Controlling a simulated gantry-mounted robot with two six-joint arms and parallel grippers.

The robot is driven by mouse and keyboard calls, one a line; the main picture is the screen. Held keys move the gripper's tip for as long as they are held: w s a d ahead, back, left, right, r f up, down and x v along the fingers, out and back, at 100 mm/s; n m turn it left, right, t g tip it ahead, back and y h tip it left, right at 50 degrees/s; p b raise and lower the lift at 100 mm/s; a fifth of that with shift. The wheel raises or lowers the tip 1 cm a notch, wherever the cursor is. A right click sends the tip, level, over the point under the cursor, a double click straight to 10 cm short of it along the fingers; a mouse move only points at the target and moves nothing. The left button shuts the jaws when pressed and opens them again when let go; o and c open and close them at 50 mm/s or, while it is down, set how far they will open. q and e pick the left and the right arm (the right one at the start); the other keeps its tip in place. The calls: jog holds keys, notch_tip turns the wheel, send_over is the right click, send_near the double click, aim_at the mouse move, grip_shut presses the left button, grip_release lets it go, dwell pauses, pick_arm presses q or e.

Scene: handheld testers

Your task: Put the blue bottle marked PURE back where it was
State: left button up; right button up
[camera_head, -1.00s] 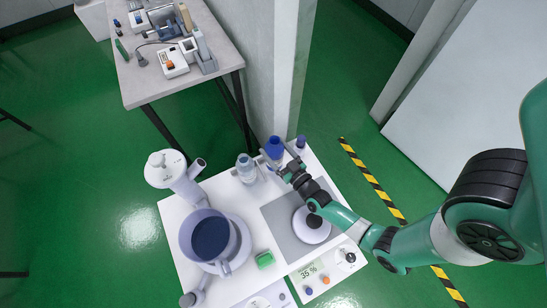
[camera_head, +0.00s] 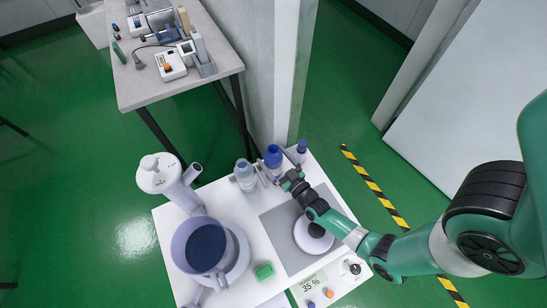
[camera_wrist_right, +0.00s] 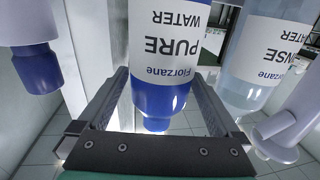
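The blue bottle marked PURE (camera_head: 273,158) is upright near the back edge of the white table (camera_head: 165,225). Its label reads upside down in the right wrist view (camera_wrist_right: 165,45), where its blue top end points down. My right gripper (camera_head: 278,176) has one finger on each side of this bottle; both fingertips lie against its sides (camera_wrist_right: 160,80), and it looks shut on it. Whether the bottle's base touches the table is hidden. My left gripper is in neither view.
A clear bottle marked RINSE (camera_head: 245,176) stands close on the left. A dark-blue-capped bottle (camera_head: 302,147) stands close on the right. A wall pillar rises just behind.

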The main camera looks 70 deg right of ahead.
jog(key=shift+r, duration=0.25)
jog(key=shift+s+a+p, duration=0.2)
jog(key=shift+s+p, duration=0.05)
jog(key=shift+p, duration=0.2)
jog(key=p+v, duration=0.2)
jog(key=v, duration=0.4)
jog(key=shift+s, duration=0.1)
jog(key=shift+s+a, duration=0.15)
jog(key=shift+s, duration=0.15)
